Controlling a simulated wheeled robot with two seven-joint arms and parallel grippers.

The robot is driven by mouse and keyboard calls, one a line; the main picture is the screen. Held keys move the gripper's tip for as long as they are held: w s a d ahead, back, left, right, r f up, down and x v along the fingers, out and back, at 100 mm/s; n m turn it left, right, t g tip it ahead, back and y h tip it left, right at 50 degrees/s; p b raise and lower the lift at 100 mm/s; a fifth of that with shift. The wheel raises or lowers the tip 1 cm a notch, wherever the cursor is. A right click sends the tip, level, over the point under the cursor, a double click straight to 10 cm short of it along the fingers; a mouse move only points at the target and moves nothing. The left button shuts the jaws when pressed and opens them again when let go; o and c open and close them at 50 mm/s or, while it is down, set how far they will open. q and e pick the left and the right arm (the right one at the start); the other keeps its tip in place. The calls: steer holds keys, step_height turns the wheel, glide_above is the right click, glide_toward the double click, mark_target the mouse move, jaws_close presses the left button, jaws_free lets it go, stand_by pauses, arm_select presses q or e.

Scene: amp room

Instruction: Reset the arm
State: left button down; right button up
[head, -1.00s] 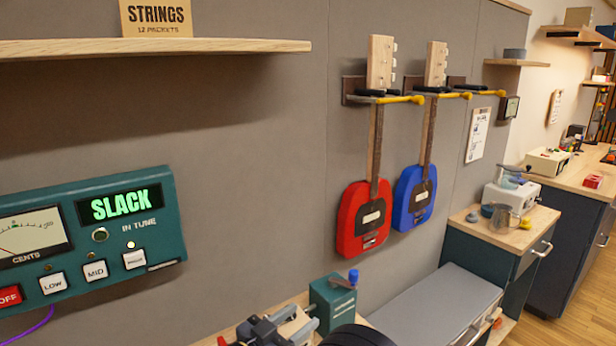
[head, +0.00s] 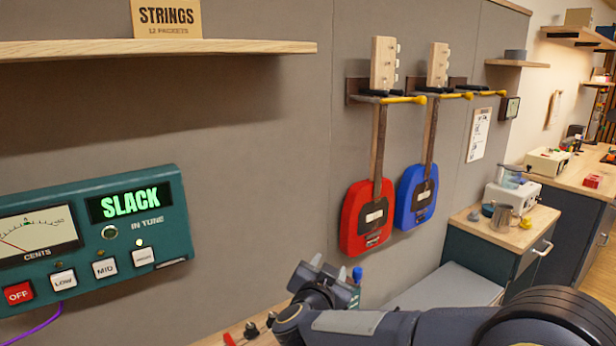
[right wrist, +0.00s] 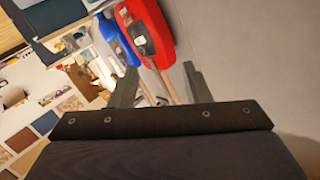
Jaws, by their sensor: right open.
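My right arm (head: 400,325) reaches in from the lower right in the head view. Its gripper (head: 328,268) is raised in front of the grey wall, below and left of the red guitar. In the right wrist view the gripper (right wrist: 160,82) shows two fingers apart with nothing held between them. The red guitar (head: 358,240) and the blue guitar (head: 418,212) hang on wall hooks beyond the gripper. They also show in the right wrist view, red (right wrist: 152,30) and blue (right wrist: 112,40). My left gripper is not in view.
A teal tuner (head: 100,225) reading SLACK is on the wall at left, under a wooden shelf (head: 210,46) holding a STRINGS box (head: 166,18). A grey-topped bench (head: 440,288) and a side cabinet (head: 505,235) stand at right. My arm hides part of the bench.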

steer(key=s+d+r+n+g+y, duration=0.1)
steer(key=s+d+r+n+y, duration=0.35)
steer(key=s+d+y, duration=0.4)
steer(key=s+d+f+g, duration=0.2)
steer(key=s+f+g, duration=0.1)
steer(key=s, duration=0.5)
steer(key=s+d+f+g, duration=0.3)
steer(key=s+f, duration=0.3)
steer(key=s, duration=0.3)
steer(key=s+d+f+g, duration=0.2)
steer(key=s+d+f, duration=0.1)
steer(key=s, duration=0.6)
steer(key=shift+f+n+g, duration=0.4)
steer(key=shift+f+n, duration=0.05)
steer(key=shift+f, duration=0.35)
steer(key=shift+h, duration=0.25)
steer(key=shift+c, duration=0.2)
